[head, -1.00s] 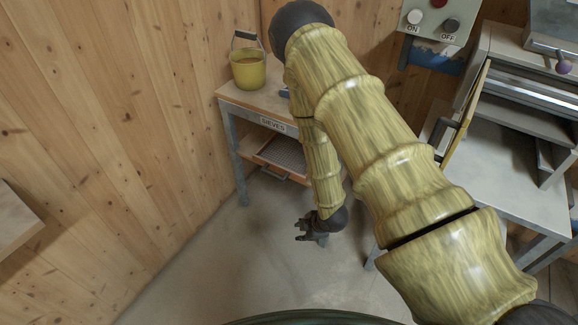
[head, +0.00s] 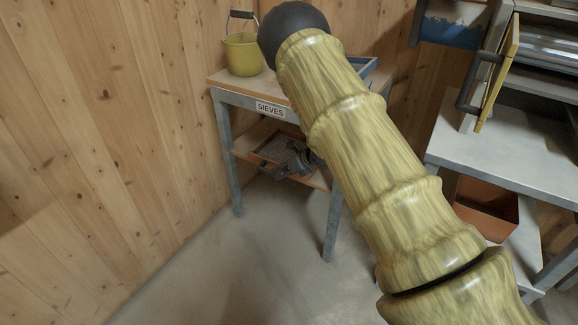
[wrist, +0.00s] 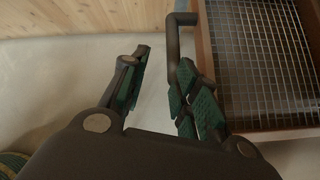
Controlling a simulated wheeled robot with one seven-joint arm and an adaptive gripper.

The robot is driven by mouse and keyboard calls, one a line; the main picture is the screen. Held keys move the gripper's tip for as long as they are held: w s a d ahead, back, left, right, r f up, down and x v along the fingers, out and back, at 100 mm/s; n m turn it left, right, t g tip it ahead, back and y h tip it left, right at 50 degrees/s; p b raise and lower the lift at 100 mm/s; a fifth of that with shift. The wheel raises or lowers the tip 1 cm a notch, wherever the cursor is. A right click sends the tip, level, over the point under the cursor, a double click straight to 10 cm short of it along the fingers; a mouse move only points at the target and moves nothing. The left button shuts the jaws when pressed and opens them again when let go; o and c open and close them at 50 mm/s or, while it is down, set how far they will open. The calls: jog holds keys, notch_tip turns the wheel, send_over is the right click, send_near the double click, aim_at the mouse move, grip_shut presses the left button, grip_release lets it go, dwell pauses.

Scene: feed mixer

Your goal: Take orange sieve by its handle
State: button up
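The orange sieve (head: 271,148) lies on the lower shelf of the sieve stand, partly hidden by my gripper (head: 291,162) in the head view. In the wrist view its orange-brown frame (wrist: 207,60) and wire mesh fill the right side. A dark bar handle (wrist: 173,40) sticks out from the frame's left side. My gripper (wrist: 163,60) is open, its green-padded fingers apart and empty. The handle is just beyond the right fingertip, which overlaps its lower part. I cannot tell whether they touch or whether the handle is between the fingers.
The stand, labelled SIEVES (head: 270,109), has a tabletop above the sieve and metal legs. A yellow bucket (head: 243,54) and a blue-edged tray (head: 362,68) are on top. A grey table (head: 510,155) stands at right, with an orange-brown bin (head: 487,205) below. The floor in front is clear.

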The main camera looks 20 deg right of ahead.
aim_at(270, 171)
jog(key=w+n+b, duration=0.2)
jog(key=w+n, duration=0.1)
jog(key=shift+d+r, duration=0.1)
jog(key=shift+d, duration=0.05)
jog(key=shift+b+x, duration=0.65)
jog(key=shift+x, duration=2.95)
jog(key=shift+d, duration=0.1)
grip_shut()
